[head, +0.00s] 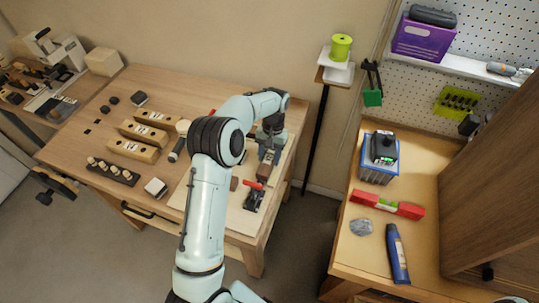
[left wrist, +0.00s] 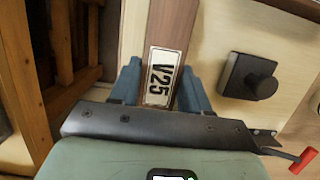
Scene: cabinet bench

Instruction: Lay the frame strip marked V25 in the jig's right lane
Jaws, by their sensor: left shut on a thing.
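The brown frame strip marked V25 (left wrist: 162,76) is between the blue fingers of my left gripper (left wrist: 158,88), its label facing the camera. In the head view my left gripper (head: 268,152) is over the right part of the bench, and the strip's brown end (head: 264,172) shows below it. The jig (head: 232,217) is a pale board there, partly hidden by my arm; its surface also shows in the left wrist view (left wrist: 222,35). I cannot tell whether the strip touches the jig or which lane it is over. My right gripper is out of view.
A red-handled clamp (head: 254,195) stands on the jig, and a black knob (left wrist: 252,76) shows right of the strip. Labelled wooden blocks (head: 134,150) and a dark peg rack (head: 112,171) lie left on the bench. A second bench (head: 345,250) stands at right, across a floor gap.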

